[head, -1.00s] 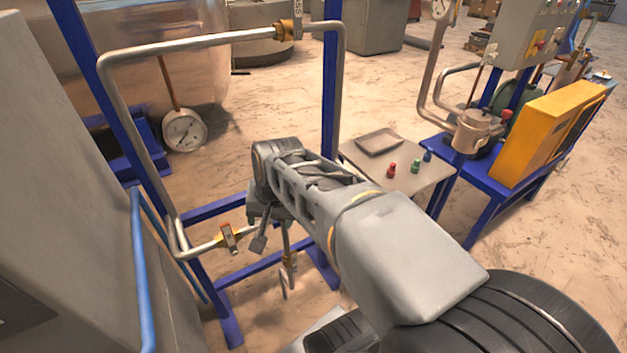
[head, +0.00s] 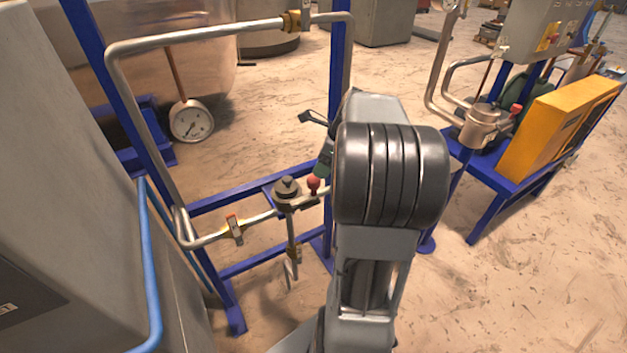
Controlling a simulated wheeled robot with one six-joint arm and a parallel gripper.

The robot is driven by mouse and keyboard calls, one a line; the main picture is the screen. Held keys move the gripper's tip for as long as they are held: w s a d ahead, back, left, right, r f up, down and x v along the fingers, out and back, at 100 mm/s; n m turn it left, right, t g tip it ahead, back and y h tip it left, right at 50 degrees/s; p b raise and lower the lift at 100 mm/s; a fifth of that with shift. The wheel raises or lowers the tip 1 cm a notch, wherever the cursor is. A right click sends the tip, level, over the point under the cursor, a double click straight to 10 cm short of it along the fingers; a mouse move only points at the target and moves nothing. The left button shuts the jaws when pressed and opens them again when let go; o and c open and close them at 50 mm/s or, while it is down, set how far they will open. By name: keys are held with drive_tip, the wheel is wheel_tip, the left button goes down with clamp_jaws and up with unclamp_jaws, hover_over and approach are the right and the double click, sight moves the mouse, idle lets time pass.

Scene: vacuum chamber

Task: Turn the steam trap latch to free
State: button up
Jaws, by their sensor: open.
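The steam trap (head: 288,192) is a dark, capped body on the low pipe of the blue frame. A red ball-ended latch handle (head: 313,184) sticks up just to its right. My gripper (head: 316,141) is open, above and to the right of the red ball. One dark finger shows at upper left; a dark greenish part just above the ball may be the other finger. The rest of the gripper is hidden behind my arm. I see no contact with the latch, though the gap is small in the picture.
A small valve with an orange-red handle (head: 234,228) sits on the pipe left of the trap. A round gauge (head: 191,121) stands behind. Blue frame posts (head: 337,60) and a bent grey pipe (head: 200,34) enclose the area. A yellow box (head: 555,125) stands right.

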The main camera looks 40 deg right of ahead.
sight(314, 179)
drive_tip(key=x, duration=0.7)
drive_tip(key=shift+w+f, duration=0.15)
drive_tip(key=shift+f, duration=0.2)
clamp_jaws()
drive_tip(key=shift+a, duration=0.1)
